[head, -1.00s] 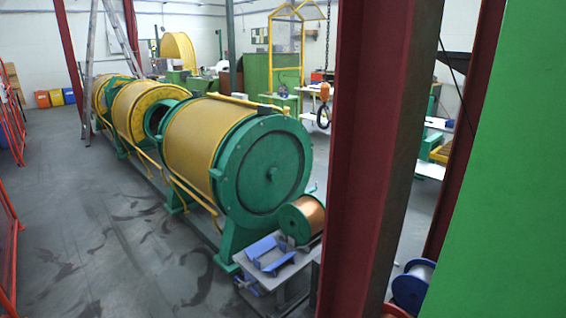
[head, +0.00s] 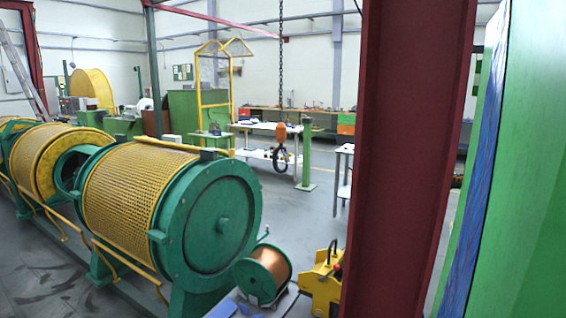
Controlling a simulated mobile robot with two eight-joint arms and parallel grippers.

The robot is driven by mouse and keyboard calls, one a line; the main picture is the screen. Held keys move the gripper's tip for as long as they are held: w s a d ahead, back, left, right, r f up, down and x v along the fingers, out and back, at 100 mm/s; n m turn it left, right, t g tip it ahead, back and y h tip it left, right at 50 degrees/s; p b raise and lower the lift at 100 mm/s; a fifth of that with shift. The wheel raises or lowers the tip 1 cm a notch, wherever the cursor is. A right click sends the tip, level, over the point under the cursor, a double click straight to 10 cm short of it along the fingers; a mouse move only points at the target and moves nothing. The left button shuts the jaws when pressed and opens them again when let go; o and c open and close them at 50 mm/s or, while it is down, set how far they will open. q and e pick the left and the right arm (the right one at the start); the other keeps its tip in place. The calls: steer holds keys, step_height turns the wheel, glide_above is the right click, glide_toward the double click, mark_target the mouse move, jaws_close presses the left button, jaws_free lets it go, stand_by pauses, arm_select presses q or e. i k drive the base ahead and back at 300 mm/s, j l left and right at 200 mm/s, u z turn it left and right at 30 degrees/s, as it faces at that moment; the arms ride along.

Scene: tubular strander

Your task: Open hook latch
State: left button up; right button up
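No hook latch can be made out in the head view. The tubular strander (head: 140,195) runs from the left edge to the middle, with yellow mesh guards and a large green round end plate (head: 218,222) facing me. A yellow rail lies along its top, and yellow tube rails run low along its near side. Any latch on it is too small to tell. Neither of my grippers is in view.
A red steel column (head: 402,160) stands close in front, right of centre. A green panel (head: 530,170) fills the right edge. A copper wire spool (head: 268,272) and a yellow machine (head: 322,285) stand by the strander's end. A chain hoist (head: 281,135) hangs behind.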

mark_target(285, 157)
steer(key=i+j, duration=1.25)
steer(key=i, duration=0.25)
